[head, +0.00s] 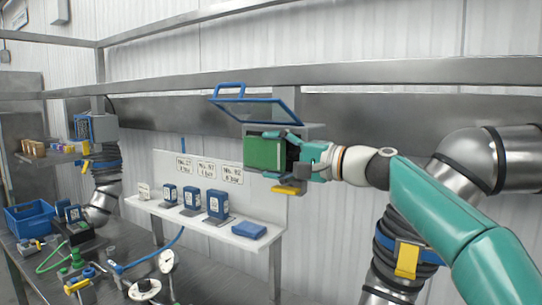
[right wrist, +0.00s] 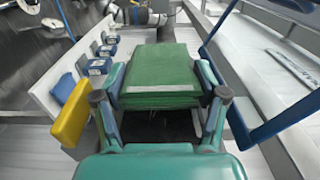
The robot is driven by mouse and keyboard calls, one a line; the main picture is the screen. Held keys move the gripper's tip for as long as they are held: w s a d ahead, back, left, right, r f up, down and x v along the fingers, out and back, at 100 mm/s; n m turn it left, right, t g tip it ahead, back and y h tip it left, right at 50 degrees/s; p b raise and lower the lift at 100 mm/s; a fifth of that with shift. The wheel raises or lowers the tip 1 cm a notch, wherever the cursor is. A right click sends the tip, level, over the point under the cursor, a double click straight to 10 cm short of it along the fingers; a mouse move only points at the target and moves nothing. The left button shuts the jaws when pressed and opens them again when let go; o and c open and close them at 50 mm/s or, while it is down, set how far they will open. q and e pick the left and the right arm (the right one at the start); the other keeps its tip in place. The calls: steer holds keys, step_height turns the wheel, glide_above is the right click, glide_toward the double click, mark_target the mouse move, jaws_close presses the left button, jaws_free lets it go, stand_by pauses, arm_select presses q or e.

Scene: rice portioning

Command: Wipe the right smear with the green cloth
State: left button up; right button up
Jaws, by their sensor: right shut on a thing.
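The green cloth (head: 264,153) looks like a thick folded block. It is held off the surfaces at the end of my right arm, in front of the clear blue-edged lid. My right gripper (head: 291,160) is shut on it. In the right wrist view the cloth (right wrist: 160,72) sits between the two fingers of my right gripper (right wrist: 162,95), with its layered near edge showing. I cannot make out the right smear in either view. My left gripper is not in view.
A blue-framed clear lid (head: 258,109) stands open just above the cloth. Below left, a white shelf (head: 150,207) bears several blue boxes (head: 218,204) and a flat blue item (head: 248,230). A blue crate (head: 30,217) stands at far left. A metal rail (head: 350,73) crosses above.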

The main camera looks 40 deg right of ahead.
mark_target(296, 156)
steer(key=shift+w+d+p, duration=0.3)
steer(key=shift+d+p, duration=0.15)
steer(key=shift+d, duration=0.35)
stand_by(0.5)
steer(key=shift+b+v, duration=0.6)
steer(key=shift+v, duration=0.55)
steer(key=shift+s+d, duration=0.25)
steer(key=shift+s, duration=0.35)
steer(key=shift+s+d, duration=0.15)
steer(key=shift+s, duration=0.05)
steer(key=shift+w+a+r, duration=0.1)
steer(key=shift+w+a, duration=0.25)
steer(key=shift+w, duration=0.3)
steer(key=shift+p+x, duration=0.55)
steer(key=shift+x, duration=0.8)
steer(key=shift+d, duration=0.1)
